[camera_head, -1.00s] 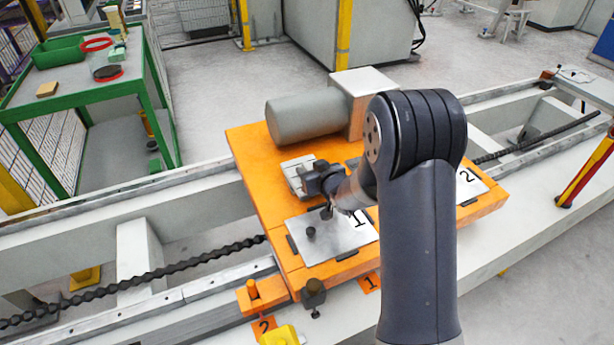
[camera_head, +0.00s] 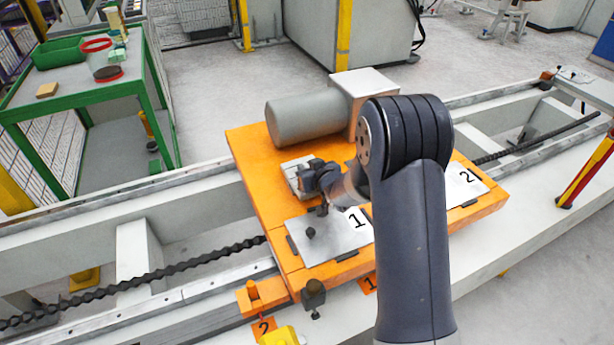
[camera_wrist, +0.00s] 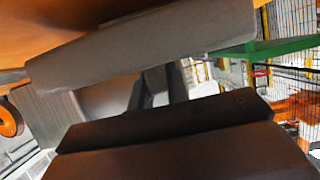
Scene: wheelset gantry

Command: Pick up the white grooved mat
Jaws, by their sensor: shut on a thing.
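The white grooved mat (camera_head: 290,167) shows in the head view as a small pale ribbed piece over the orange platform, left of my wrist. My gripper (camera_head: 307,182) is dark, reaches in from the right and is shut on the mat's near right side. My wrist hides part of the mat. I cannot tell whether the mat touches the platform. In the wrist view a dark gripper part fills the bottom. A pale ribbed surface shows at the left there, too unclear to name.
The orange platform (camera_head: 258,172) carries a grey cylinder (camera_head: 306,117) and a light box (camera_head: 364,84) behind the mat. Plate 1 (camera_head: 330,240) with a dark knob lies in front, plate 2 (camera_head: 464,184) at right. A green table (camera_head: 75,98) stands at the far left.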

